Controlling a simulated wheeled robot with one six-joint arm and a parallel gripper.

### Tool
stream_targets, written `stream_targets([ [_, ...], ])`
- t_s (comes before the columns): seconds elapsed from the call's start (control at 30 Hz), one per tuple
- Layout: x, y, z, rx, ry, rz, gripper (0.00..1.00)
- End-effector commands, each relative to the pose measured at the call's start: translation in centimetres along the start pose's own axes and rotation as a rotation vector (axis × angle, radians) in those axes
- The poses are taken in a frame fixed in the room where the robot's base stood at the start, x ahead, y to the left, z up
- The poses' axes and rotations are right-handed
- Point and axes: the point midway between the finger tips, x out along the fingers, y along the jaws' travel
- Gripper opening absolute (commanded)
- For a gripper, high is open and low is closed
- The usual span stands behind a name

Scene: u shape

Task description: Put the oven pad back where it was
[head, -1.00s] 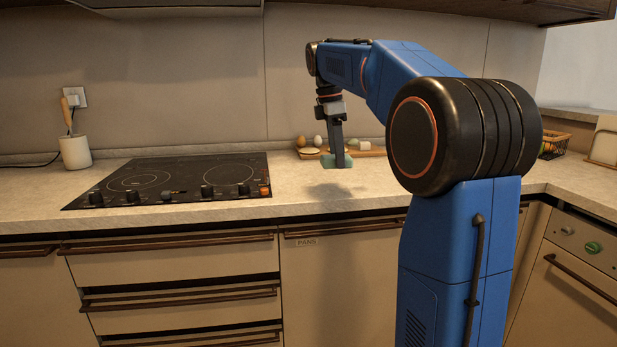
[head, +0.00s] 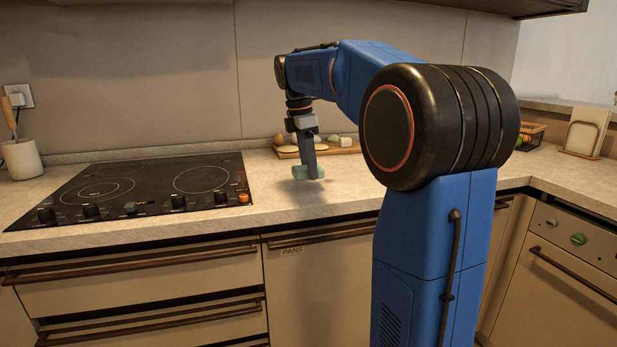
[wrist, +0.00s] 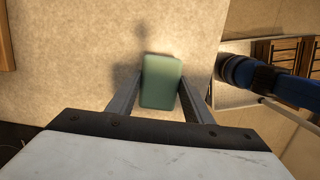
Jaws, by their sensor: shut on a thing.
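The oven pad is a soft green rectangular block (head: 300,173), held in the air over the counter to the right of the cooktop. My gripper (head: 312,172) points down and is shut on it. In the wrist view the green pad (wrist: 161,81) sits between the two fingers of my gripper (wrist: 161,92), its far end reaching past the fingertips. A shadow of the pad and gripper falls on the counter, so the pad is clear of the surface.
A black cooktop (head: 140,187) with knobs is at left. A wooden board (head: 330,150) with egg-like items lies behind the gripper. A utensil pot (head: 22,158) stands far left. The front counter strip is clear.

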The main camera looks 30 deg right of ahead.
Motion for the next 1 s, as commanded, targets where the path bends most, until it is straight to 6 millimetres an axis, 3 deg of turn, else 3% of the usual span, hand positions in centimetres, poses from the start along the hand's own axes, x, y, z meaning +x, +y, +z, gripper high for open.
stream_targets([
  [0.23,3.1,-0.1,-0.5,0.0,0.0,-0.002,0.25],
  [0.63,3.6,0.0,-0.6,0.001,0.0,-0.001,0.25],
  [0.67,3.7,0.0,-0.6,0.001,0.0,-0.001,0.48],
  [0.73,3.6,0.0,-0.6,0.001,0.0,-0.001,0.65],
  [1.0,3.6,0.0,-0.6,0.001,0.0,-0.001,0.65],
])
